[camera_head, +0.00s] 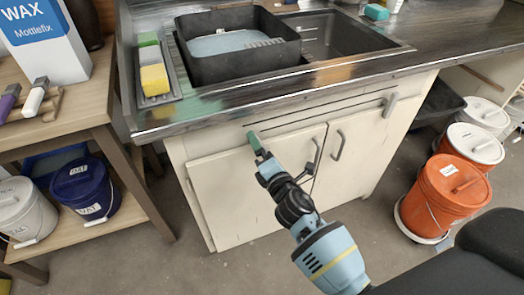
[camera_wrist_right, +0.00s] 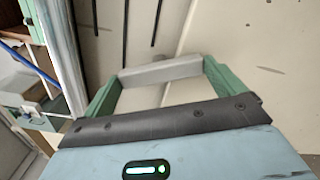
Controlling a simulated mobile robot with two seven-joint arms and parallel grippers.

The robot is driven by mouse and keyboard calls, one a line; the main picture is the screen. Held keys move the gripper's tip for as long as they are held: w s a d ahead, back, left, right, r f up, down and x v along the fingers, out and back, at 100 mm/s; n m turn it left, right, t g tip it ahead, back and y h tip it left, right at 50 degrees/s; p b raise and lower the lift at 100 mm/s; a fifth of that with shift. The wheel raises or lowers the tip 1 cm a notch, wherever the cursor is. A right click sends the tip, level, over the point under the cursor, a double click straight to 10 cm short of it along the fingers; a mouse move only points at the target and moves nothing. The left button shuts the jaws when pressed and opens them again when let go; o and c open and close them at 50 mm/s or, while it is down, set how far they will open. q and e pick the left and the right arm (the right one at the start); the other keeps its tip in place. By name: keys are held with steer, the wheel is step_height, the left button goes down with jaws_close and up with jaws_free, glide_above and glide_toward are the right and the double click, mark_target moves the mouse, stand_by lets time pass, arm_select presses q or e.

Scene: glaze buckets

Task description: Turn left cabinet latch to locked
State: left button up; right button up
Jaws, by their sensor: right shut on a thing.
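The white two-door cabinet (camera_head: 230,200) stands under the sink counter. My right gripper (camera_head: 254,141) reaches in from the lower right to the top of its left door. In the right wrist view, its green fingers are shut on the ends of a grey bar, the left cabinet latch (camera_wrist_right: 160,72). In the head view the gripper hides this latch, so I cannot tell its angle on the cabinet. The matching right latch (camera_head: 390,105) is a grey bar, steeply tilted, at the cabinet's upper right. Both doors look closed. My left gripper is not in view.
The counter edge (camera_head: 290,98) overhangs just above the gripper. A dark door handle (camera_head: 338,146) stands out on the right door, and another is close to my wrist. Orange buckets (camera_head: 440,195) stand on the floor at right. A wooden shelf (camera_head: 135,200) is at left.

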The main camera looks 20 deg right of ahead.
steer(key=m, duration=0.4)
steer(key=shift+m, duration=0.4)
stand_by(0.4)
steer(key=o, duration=0.6)
steer(key=shift+s, duration=0.1)
steer(key=s, duration=0.7)
steer(key=shift+s+d, duration=0.1)
steer(key=shift+s, duration=0.25)
